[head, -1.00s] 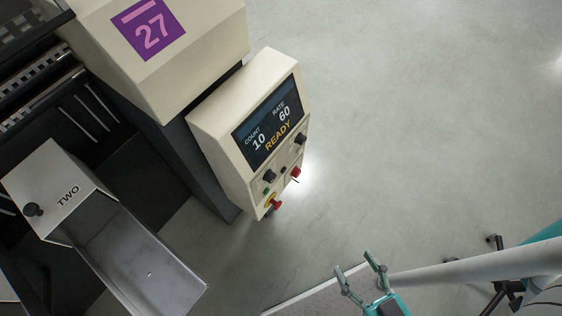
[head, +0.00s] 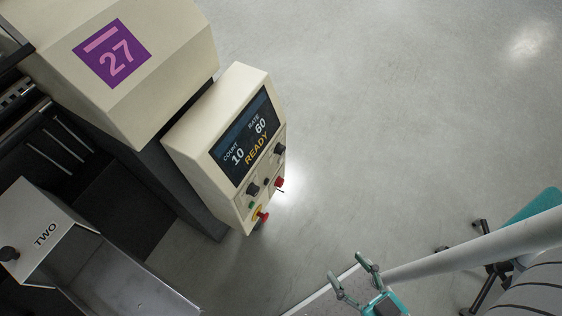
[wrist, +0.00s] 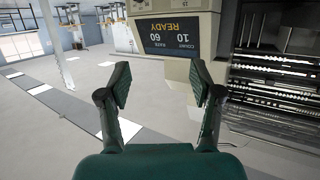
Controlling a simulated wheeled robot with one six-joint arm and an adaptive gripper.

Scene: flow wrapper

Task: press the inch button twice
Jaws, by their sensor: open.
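The cream control panel (head: 200,140) stands on the machine's right side in the head view. Its screen (head: 243,136) reads COUNT 10, RATE 60, READY. Below it are two black knobs, a small dark control (head: 266,182), a red control (head: 279,184), a small green one (head: 250,205) and a red mushroom button on yellow (head: 262,216). I cannot tell which is the inch button. My gripper (head: 347,267) is open and empty, apart from the panel, to its lower right. In the wrist view, the screen (wrist: 170,36) appears upside down beyond my open gripper (wrist: 160,80); the controls cannot be made out.
The machine's cream housing (head: 165,60) bears a purple 27 sign (head: 112,54). A box marked TWO (head: 40,225) and a metal chute (head: 110,285) are at lower left. Grey floor (head: 400,110) lies open right of the panel.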

